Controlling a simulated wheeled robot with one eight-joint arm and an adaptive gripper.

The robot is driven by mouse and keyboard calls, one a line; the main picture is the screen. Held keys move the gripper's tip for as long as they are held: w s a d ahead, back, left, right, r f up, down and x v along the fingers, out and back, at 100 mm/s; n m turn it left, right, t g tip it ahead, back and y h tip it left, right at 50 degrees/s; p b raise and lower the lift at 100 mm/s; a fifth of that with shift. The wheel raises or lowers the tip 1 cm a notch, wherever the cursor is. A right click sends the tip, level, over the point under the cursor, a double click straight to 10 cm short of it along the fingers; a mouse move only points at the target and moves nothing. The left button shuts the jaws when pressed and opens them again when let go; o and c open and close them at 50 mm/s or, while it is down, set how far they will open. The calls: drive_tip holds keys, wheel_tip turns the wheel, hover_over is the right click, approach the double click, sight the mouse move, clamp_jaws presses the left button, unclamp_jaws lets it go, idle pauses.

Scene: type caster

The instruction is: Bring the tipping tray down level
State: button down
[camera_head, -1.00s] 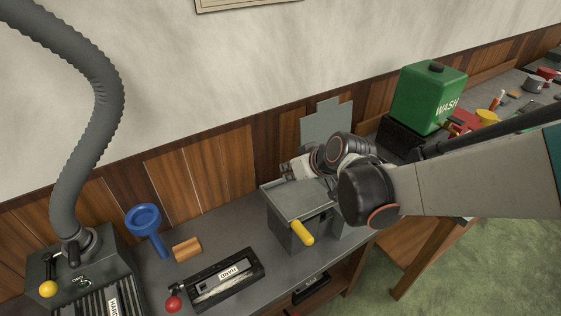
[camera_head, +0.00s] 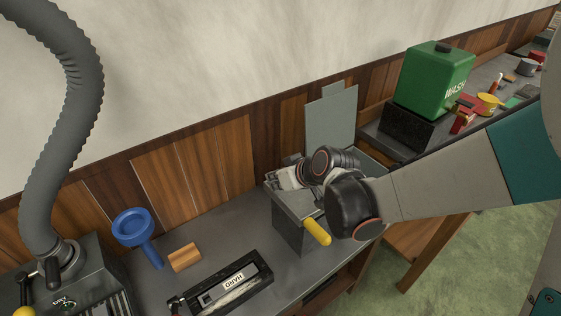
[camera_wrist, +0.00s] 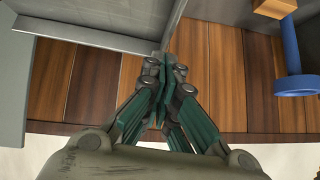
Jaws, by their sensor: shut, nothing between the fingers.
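The tipping tray (camera_head: 283,195) is a grey rimmed top on a grey box with a yellow handle (camera_head: 317,232) at its front. Its surface also shows at the upper left of the wrist view (camera_wrist: 95,18). My wrist covers much of it in the head view, so I cannot tell its exact tilt. My gripper (camera_head: 278,180) is shut and empty at the tray's back left corner. In the wrist view its fingertips (camera_wrist: 165,62) are close together by the tray's rim; contact is unclear.
An upright grey plate (camera_head: 331,122) stands behind the tray. A blue ring-topped piece (camera_head: 133,228), a wooden block (camera_head: 185,257) and a black HARD unit (camera_head: 228,284) lie left. A green WASH container (camera_head: 433,80) stands right. Bare bench (camera_head: 225,222) lies between.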

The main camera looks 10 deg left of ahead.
drive_tip(key=shift+a+f, duration=0.1)
drive_tip(key=shift+f, duration=0.25)
drive_tip(key=shift+r, duration=0.1)
drive_tip(key=shift+s+a+f+b, duration=0.2)
drive_tip(key=shift+s+f+b, duration=0.15)
drive_tip(key=shift+f+b, duration=0.25)
drive_tip(key=shift+s+a+f+b, duration=0.2)
drive_tip(key=shift+s+f+b, duration=0.1)
drive_tip(key=shift+f+b, duration=0.25)
